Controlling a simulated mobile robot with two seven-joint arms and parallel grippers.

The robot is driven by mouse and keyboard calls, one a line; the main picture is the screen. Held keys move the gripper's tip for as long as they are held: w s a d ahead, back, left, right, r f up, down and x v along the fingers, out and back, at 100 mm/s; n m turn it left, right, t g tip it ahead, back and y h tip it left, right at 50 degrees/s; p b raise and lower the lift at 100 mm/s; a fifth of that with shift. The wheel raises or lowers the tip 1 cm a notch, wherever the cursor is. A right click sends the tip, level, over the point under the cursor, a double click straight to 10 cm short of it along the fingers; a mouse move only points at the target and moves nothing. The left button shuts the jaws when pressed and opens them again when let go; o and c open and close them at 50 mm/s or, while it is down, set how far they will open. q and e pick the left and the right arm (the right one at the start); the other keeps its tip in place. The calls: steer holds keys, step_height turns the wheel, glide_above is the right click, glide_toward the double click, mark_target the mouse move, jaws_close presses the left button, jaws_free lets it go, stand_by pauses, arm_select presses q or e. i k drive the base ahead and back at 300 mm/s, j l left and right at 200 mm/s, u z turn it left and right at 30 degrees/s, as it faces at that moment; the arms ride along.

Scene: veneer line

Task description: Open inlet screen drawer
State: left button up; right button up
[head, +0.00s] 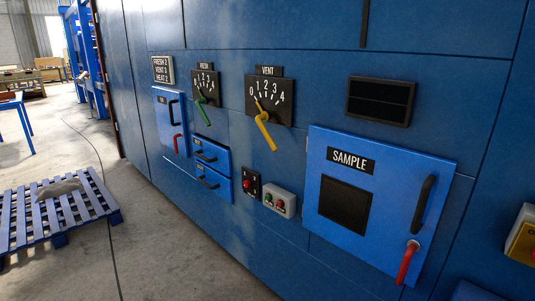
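Two small blue drawers, an upper one (209,151) and a lower one (217,187), sit one above the other in the dark blue machine wall. Each has a dark bar handle, and both look closed. No label on them is readable, so I cannot tell which is the inlet screen drawer. Neither of my grippers is in view.
The SAMPLE door (320,207) with a red lever (407,262) is closed at right. FRESH (205,88) and VENT (269,100) dials are above the drawers. Another blue door (166,120) is left of them. A blue pallet (50,215) lies left; the concrete floor between is clear.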

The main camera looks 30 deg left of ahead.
mark_target(210, 152)
steer(key=u, duration=1.4)
steer(key=i+z, duration=0.25)
steer(key=i, duration=0.9)
